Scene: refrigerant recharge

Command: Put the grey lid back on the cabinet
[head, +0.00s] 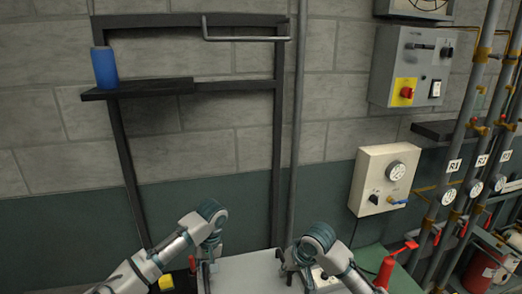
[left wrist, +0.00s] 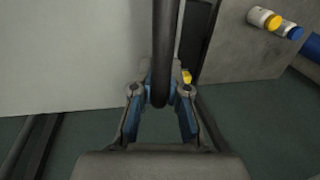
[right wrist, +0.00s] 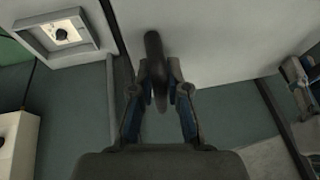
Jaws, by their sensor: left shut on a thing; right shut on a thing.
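The grey lid (head: 245,272) is a flat, pale panel at the bottom middle of the head view, between my two grippers. My left gripper (left wrist: 160,92) is shut on a dark bar handle (left wrist: 163,40) at the lid's left side; the pale panel (left wrist: 75,50) fills the upper left of that view. My right gripper (right wrist: 163,88) is shut on another dark handle (right wrist: 154,50) at the right side, with the panel (right wrist: 225,35) beside it. The cabinet is mostly hidden or cut off, and I cannot tell whether the lid touches it.
A dark frame with a shelf (head: 140,90) and a blue cup (head: 104,67) stands against the wall. A cream gauge box (head: 383,180) and a grey switch box (head: 411,66) hang at the right. A red-handled part (head: 388,268) stands near my right arm. Pipes fill the far right.

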